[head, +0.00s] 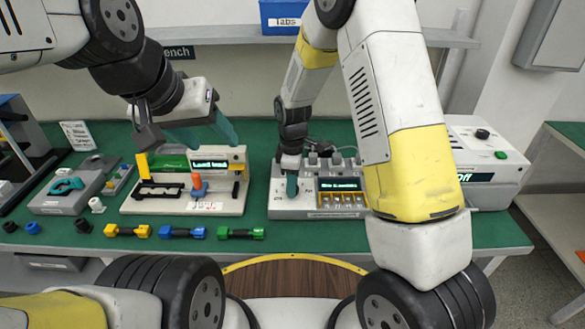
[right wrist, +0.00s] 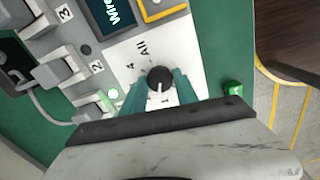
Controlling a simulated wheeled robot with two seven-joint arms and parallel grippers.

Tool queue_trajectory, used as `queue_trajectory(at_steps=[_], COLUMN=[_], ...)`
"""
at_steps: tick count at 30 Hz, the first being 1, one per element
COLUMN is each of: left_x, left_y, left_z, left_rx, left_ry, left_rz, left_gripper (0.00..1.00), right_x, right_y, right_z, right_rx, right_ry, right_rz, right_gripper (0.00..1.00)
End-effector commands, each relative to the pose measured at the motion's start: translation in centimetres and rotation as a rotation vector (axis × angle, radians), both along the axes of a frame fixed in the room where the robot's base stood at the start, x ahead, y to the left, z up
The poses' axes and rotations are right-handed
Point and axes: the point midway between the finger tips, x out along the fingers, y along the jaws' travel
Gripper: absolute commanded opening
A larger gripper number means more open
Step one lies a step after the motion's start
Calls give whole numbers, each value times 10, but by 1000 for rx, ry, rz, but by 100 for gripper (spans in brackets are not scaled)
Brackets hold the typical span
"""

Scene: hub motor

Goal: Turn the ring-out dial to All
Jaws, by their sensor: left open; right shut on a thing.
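The ring-out box (head: 280,205) is a pale grey unit on the green bench with a lit display (head: 340,184). Its dial (right wrist: 160,79) is a small dark knob with a light pointer mark, seen in the right wrist view. The labels "All" (right wrist: 146,46) and "4" (right wrist: 130,66) are printed around it, with "1" partly hidden near the fingers. My right gripper (head: 292,186) has its teal fingers closed on either side of the dial; they also show in the right wrist view (right wrist: 159,90). I cannot tell which label the pointer faces. My left gripper (head: 212,130) is open and empty above the neighbouring fixture.
A fixture (head: 225,205) with a lit display and an orange-topped lever stands left of the ring-out box. Yellow, blue and green parts (head: 182,232) lie along the bench's front. A white instrument (head: 490,150) reading "Off" stands at right. A blue "Tabs" bin (head: 285,18) sits on the shelf.

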Motion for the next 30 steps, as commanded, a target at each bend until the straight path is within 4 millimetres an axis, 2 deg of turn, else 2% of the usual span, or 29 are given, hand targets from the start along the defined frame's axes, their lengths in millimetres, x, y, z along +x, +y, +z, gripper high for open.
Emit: queue_trajectory(at_steps=[30], left_x=[0], left_y=[0], left_z=[0], left_rx=[0], left_ry=[0], left_rz=[0], left_gripper=[57], right_x=[1], right_y=[0], right_z=[1], right_rx=[1], right_ry=[-3], right_rz=[-965], right_gripper=[0])
